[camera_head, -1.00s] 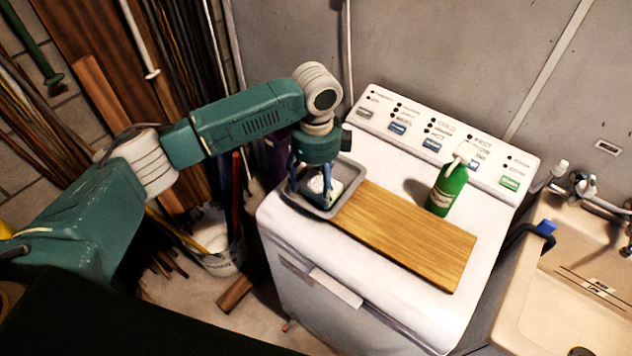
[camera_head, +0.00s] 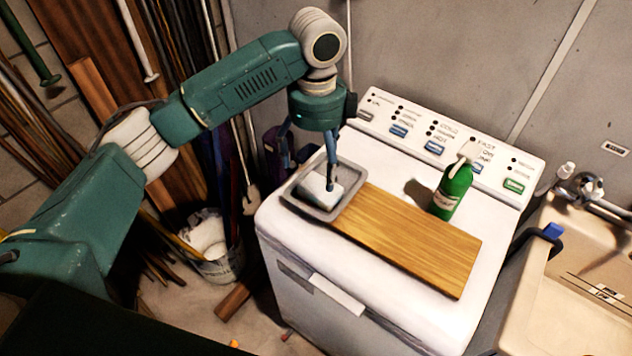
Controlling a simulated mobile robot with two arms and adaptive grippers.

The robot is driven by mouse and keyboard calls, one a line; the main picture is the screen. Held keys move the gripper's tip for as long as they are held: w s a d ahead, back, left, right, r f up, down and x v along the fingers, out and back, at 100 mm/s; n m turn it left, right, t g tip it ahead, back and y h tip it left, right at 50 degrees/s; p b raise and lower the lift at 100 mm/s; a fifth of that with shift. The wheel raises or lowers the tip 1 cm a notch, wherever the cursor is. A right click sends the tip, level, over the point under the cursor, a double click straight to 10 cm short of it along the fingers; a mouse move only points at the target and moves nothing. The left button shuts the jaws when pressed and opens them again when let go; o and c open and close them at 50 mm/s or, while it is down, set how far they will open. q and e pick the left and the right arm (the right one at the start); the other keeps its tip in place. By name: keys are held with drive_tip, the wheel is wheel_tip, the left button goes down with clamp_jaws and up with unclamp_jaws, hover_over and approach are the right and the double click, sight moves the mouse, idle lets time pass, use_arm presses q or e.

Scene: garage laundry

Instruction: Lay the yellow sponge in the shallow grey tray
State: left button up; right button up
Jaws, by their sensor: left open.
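The shallow grey tray (camera_head: 293,203) sits on the left end of the white washing machine's top. A pale, whitish block (camera_head: 318,191) lies in it; no clearly yellow sponge shows. I cannot tell whether this block is the sponge. My left gripper (camera_head: 309,165) is open above the tray, its fingers spread and pointing down. One finger overlaps the right part of the block in the picture; whether it touches cannot be told. My right gripper is not in view.
A wooden board (camera_head: 410,238) lies right of the tray on the washing machine (camera_head: 385,312). A green spray bottle (camera_head: 452,190) stands behind the board. A beige sink (camera_head: 560,300) is at the right. A bucket (camera_head: 222,262) stands on the floor at the left.

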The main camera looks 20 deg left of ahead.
use_arm(q)
drive_tip(key=shift+r+b, duration=0.3)
drive_tip(key=shift+r, duration=1.6)
